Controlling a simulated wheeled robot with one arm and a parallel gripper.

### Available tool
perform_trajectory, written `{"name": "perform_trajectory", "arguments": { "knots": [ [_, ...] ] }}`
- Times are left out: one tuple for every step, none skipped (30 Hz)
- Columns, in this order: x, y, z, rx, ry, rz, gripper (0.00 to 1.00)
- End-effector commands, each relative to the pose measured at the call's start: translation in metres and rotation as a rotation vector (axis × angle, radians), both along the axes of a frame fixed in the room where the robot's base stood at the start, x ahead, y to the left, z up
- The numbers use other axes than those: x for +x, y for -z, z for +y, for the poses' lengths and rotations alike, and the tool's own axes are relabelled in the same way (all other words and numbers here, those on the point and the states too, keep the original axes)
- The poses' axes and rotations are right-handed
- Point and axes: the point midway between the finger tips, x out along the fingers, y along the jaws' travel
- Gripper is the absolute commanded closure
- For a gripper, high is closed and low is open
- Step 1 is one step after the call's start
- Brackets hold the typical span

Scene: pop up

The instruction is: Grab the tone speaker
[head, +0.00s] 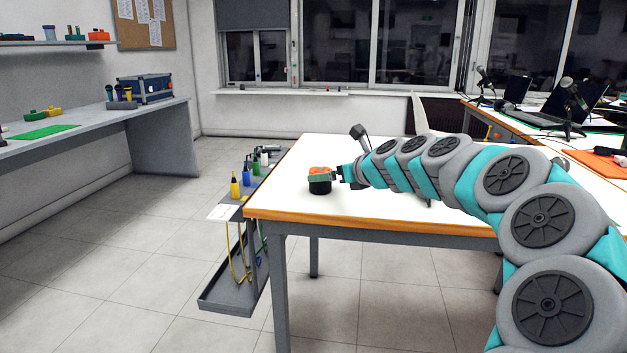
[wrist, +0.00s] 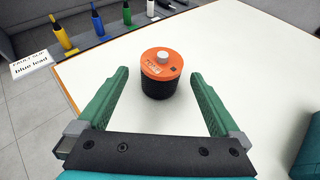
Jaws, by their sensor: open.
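The tone speaker (wrist: 161,75) is a short round can with an orange top, a white knob and a black body. It stands upright on the white table (wrist: 240,60). In the head view the speaker (head: 320,187) sits near the table's left corner, partly hidden by my gripper (head: 338,175). In the wrist view my gripper (wrist: 160,105) has its two green fingers spread wide, one to each side of the speaker and short of it. Clear gaps show on both sides, and nothing is held.
A grey cart with upright coloured handles (head: 235,187) and a label card (head: 222,212) stands left of the table. Laptops (head: 568,105) and microphones stand on the desk at right. The tabletop around the speaker is clear.

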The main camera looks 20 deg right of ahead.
Motion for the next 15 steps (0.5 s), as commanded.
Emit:
{"name": "perform_trajectory", "arguments": {
  "knots": [
    [0.004, 0.002, 0.002, -0.001, -0.004, 0.002, 0.00],
    [0.007, 0.003, 0.003, -0.001, -0.004, 0.002, 0.00],
    [0.011, 0.005, 0.003, -0.002, -0.004, 0.002, 0.00],
    [0.014, 0.006, 0.004, -0.002, -0.004, 0.002, 0.00],
    [0.017, 0.007, 0.005, -0.003, -0.004, 0.001, 0.00],
    [0.021, 0.008, 0.005, -0.004, -0.004, 0.001, 0.00],
    [0.023, 0.009, 0.005, -0.004, -0.004, 0.002, 0.00],
    [0.026, 0.010, 0.005, -0.004, -0.004, 0.002, 0.00],
    [0.029, 0.011, 0.006, -0.005, -0.004, 0.002, 0.00],
    [0.033, 0.012, 0.006, -0.005, -0.005, 0.003, 0.00],
    [0.036, 0.013, 0.007, -0.005, -0.006, 0.003, 0.00],
    [0.042, 0.014, 0.008, -0.005, -0.007, 0.003, 0.00],
    [0.046, 0.015, 0.008, -0.005, -0.008, 0.003, 0.00],
    [0.050, 0.015, 0.008, -0.006, -0.008, 0.003, 0.00],
    [0.056, 0.016, 0.009, -0.006, -0.008, 0.002, 0.00]
  ]
}}
